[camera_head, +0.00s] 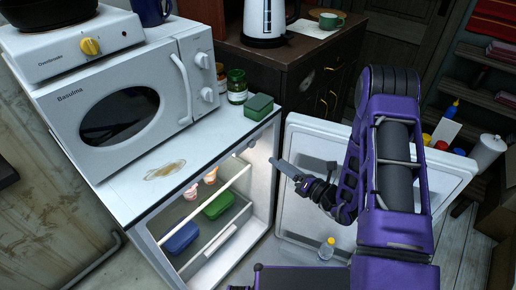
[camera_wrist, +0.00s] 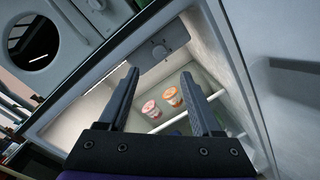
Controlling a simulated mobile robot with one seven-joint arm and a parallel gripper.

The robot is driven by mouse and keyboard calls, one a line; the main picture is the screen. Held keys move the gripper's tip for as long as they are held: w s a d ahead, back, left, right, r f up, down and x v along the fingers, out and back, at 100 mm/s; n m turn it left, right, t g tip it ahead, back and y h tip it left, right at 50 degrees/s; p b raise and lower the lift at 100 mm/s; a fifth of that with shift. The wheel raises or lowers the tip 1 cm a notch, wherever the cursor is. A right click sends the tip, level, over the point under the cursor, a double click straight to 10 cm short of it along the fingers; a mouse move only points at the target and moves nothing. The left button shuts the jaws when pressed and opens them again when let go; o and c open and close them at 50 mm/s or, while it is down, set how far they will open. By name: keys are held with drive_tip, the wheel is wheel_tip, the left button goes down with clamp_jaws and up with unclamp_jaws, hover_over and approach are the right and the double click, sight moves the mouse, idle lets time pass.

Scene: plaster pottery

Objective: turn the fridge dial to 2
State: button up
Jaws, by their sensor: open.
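The small white fridge (camera_head: 140,205) stands open in the head view, its lit interior facing my arm. In the wrist view the dial (camera_wrist: 158,50) is a small round knob on a grey panel (camera_wrist: 150,64) under the fridge's top edge. Its numbers and pointer are too small to read. My gripper (camera_wrist: 160,73) is open and empty, its two fingers pointing at the panel with the dial ahead between the tips. In the head view my gripper (camera_head: 285,167) is at the fridge opening, apart from the shelf. I cannot tell whether the fingers touch the panel.
The open fridge door (camera_head: 300,135) is to the right, behind my arm. Two small cups (camera_wrist: 160,102), a green box (camera_head: 219,203) and a blue box (camera_head: 180,238) sit inside.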

sight(254, 145)
drive_tip(key=x, duration=1)
drive_tip(key=shift+w+a+b, duration=0.1)
drive_tip(key=shift+a+b, duration=0.05)
drive_tip(key=shift+b, duration=0.15)
clamp_jaws()
